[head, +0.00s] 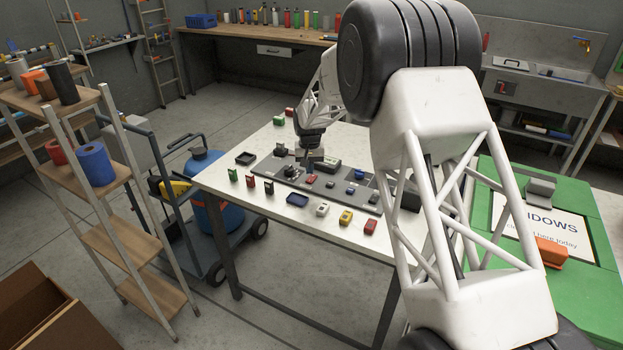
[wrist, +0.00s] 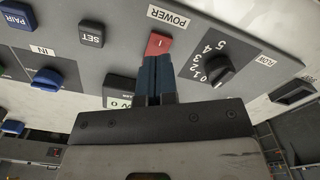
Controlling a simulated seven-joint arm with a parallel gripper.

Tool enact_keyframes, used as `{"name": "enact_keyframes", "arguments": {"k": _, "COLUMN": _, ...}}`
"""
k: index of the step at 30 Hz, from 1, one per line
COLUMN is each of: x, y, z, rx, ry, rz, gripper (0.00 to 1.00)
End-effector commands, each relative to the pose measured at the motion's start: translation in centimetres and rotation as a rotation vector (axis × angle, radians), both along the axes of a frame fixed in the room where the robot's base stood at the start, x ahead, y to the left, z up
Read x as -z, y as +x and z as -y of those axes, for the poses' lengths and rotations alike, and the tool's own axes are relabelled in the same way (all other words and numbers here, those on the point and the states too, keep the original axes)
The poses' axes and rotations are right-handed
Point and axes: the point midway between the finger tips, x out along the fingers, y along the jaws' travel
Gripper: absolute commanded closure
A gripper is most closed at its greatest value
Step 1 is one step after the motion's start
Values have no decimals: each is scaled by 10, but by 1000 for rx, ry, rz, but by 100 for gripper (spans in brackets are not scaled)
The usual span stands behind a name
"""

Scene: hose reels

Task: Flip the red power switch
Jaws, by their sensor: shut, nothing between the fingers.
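The red power switch (wrist: 158,44) sits on the grey panel (wrist: 115,12) beside a label reading POWER, in the upper middle of the wrist view. My gripper (wrist: 156,58) is shut and empty, with its blue fingertips together at the lower edge of the red switch. They cover part of the switch, and I cannot tell whether they touch it. In the head view my gripper (head: 309,153) is over the back part of the grey panel (head: 262,168) on the white table.
In the wrist view a black dial (wrist: 217,68) with numbers is right of the switch, and a SET button (wrist: 91,34) is left. A blue lever (wrist: 47,78) is farther left.

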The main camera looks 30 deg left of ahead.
Motion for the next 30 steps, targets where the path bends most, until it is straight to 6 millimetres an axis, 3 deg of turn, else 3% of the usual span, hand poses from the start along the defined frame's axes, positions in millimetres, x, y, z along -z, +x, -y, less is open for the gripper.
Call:
{"name": "enact_keyframes", "arguments": {"k": 18, "x": -34, "y": 0, "z": 0, "rx": 0, "ry": 1, "rz": 1, "gripper": 100}}
{"name": "enact_keyframes", "arguments": {"k": 30, "x": -37, "y": 0, "z": 0, "rx": 0, "ry": 0, "rz": 0, "gripper": 100}}
